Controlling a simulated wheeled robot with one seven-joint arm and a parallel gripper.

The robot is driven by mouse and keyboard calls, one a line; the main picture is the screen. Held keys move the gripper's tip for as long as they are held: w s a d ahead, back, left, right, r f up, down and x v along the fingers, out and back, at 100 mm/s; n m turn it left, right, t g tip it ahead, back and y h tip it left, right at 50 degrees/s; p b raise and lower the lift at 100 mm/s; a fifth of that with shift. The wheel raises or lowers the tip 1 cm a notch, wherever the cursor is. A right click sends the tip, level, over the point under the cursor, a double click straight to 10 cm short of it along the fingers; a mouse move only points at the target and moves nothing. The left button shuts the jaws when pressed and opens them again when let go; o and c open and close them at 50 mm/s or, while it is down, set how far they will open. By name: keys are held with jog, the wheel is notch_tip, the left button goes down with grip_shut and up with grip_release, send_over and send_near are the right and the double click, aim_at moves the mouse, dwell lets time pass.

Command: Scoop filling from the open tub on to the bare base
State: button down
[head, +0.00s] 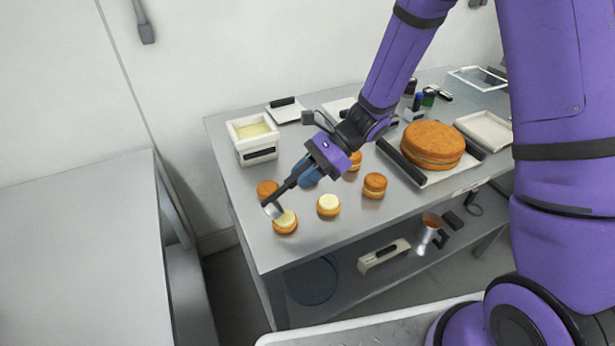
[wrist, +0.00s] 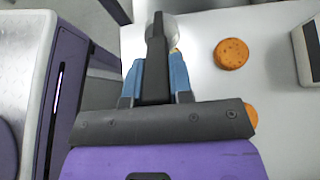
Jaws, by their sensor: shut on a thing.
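My gripper (head: 300,176) is shut on the dark handle of a scoop (head: 272,209), held tilted down to the left. In the wrist view, the blue fingers of my gripper (wrist: 155,82) close around the handle (wrist: 157,50). The scoop's metal end is at the front-left round (head: 285,224), which has pale filling on top; I cannot tell whether they touch. The open white tub (head: 257,149) with pale filling stands at the back left. A plain orange round (head: 267,188) lies just behind the scoop and shows no filling.
Another round topped with pale filling (head: 328,206) stands to the right. Two capped rounds (head: 374,186) (head: 355,161) are beyond it. A large filled cake (head: 432,145) sits farther right. Bare steel worktop (head: 300,248) lies at the front edge.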

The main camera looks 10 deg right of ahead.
aim_at(287, 182)
jog(key=a+r+h, duration=0.1)
jog(key=a+h, duration=0.1)
jog(key=s+a+r+t+h, duration=0.1)
jog(key=h, duration=0.1)
jog(key=shift+s+a+r+h, duration=0.1)
jog(key=shift+a+r+h, duration=0.1)
jog(key=shift+a+h, duration=0.15)
jog(key=shift+s+a+r+t+h, duration=0.15)
jog(key=shift+a+r+t+h, duration=0.1)
jog(key=shift+a+h, duration=0.4)
jog(key=shift+s+a+r+t+h, duration=0.15)
jog(key=shift+a+t+h, duration=0.1)
jog(key=shift+a+h, duration=0.3)
jog(key=shift+s+a+r+t+h, duration=0.3)
jog(key=shift+a+r+h, duration=0.4)
jog(key=shift+h, duration=0.3)
jog(key=shift+s+a+r+t+h, duration=0.15)
jog(key=shift+a+r+t+h, duration=0.15)
jog(key=shift+a+r+h, duration=0.45)
jog(key=shift+f, duration=0.2)
